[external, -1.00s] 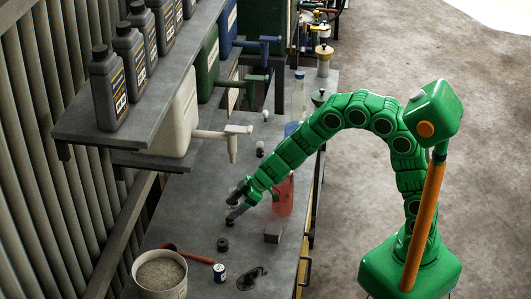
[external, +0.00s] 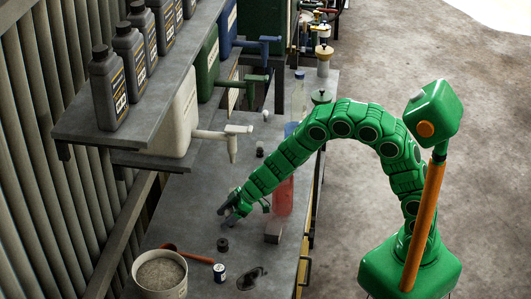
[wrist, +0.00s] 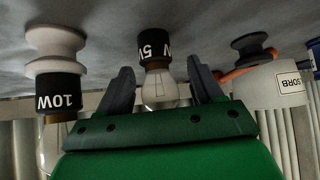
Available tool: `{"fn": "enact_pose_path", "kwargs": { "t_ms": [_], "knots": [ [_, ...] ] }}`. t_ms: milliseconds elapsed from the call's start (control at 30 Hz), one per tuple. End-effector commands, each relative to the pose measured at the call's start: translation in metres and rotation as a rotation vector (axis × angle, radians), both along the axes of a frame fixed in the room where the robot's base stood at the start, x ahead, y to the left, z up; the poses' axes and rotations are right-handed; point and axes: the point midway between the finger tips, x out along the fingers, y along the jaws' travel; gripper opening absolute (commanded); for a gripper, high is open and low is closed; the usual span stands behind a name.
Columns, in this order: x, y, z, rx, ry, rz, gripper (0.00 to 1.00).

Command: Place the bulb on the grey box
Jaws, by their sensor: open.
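In the wrist view a clear glass bulb (wrist: 160,88) with a black cap marked 5W stands between the two fingers of my gripper (wrist: 159,72). The fingers are apart, one on each side of it, with gaps visible. In the external view my gripper (external: 230,208) is low over the bench, and the bulb is hidden or too small to make out there.
A second bulb marked 10W (wrist: 58,88) with a white base is left of my gripper in the wrist view. A shelf (external: 130,127) overhangs the left.

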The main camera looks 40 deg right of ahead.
Motion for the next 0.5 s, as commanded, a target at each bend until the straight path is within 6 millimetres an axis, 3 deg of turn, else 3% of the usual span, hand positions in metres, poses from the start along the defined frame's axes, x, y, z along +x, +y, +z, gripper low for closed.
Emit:
{"fn": "enact_pose_path", "kwargs": {
  "t_ms": [233,500],
  "knots": [
    [0.0001,0.0004,-0.0004,0.000,0.000,0.000,0.64],
    [0.0000,0.0004,-0.0006,0.000,0.000,0.000,0.23]
  ]
}}
